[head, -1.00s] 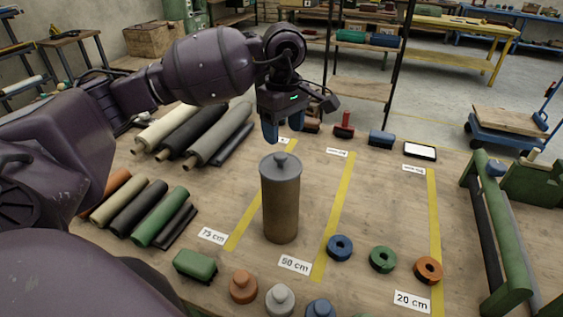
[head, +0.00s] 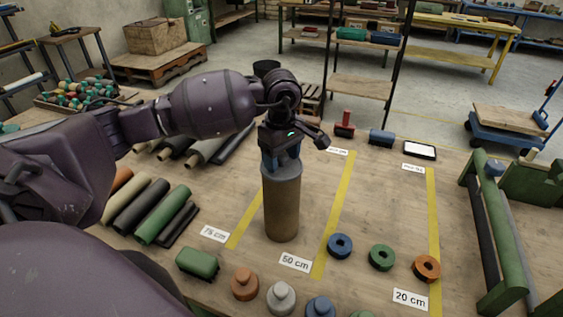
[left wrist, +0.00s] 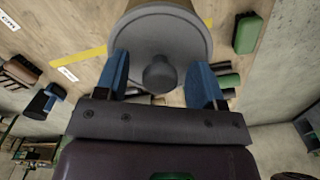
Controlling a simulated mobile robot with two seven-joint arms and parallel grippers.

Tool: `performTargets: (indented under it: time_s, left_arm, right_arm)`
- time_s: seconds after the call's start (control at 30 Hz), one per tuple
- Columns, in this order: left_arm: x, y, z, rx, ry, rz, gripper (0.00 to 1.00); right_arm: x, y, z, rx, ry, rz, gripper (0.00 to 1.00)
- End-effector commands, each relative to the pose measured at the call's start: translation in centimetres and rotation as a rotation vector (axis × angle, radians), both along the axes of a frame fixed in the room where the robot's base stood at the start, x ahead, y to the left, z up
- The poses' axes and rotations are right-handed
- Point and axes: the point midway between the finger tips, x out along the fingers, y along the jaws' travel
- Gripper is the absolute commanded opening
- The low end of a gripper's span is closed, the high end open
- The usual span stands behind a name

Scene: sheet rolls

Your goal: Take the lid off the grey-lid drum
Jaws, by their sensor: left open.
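The grey-lid drum (head: 282,212) is a brown upright cylinder standing on the table. Its grey lid (head: 287,174) is on top, partly hidden by my left gripper in the head view. My left gripper (head: 281,160) is open, pointing down at the lid. In the left wrist view its two blue fingers (left wrist: 160,82) stand on either side of the lid's round knob (left wrist: 159,74), with gaps between. The lid (left wrist: 160,38) fills the top of that view. My right gripper is not in view.
Several rolls (head: 155,212) lie left of the drum. A green rack (head: 495,230) stands at the right. Yellow strips (head: 335,215) mark the table.

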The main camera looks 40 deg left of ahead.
Motion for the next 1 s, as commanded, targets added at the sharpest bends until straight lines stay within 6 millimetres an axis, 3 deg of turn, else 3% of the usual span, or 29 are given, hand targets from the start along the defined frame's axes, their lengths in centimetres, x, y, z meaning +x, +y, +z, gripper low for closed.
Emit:
performTargets:
  time_s: [0.07,0.4,0.77,1.0]
  left_arm:
    - [0.0,0.0,0.0,0.000,0.000,0.000,0.63]
    - [0.0,0.0,0.0,0.000,0.000,0.000,0.11]
    - [0.1,0.0,0.8,0.000,-0.002,0.001,0.10]
    - [0.1,0.0,4.9,0.000,-0.005,-0.001,0.10]
  right_arm:
    - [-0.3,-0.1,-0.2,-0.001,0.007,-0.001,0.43]
    - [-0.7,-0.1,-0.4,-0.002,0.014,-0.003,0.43]
    - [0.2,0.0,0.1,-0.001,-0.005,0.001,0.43]
    - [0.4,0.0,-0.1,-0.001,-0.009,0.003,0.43]
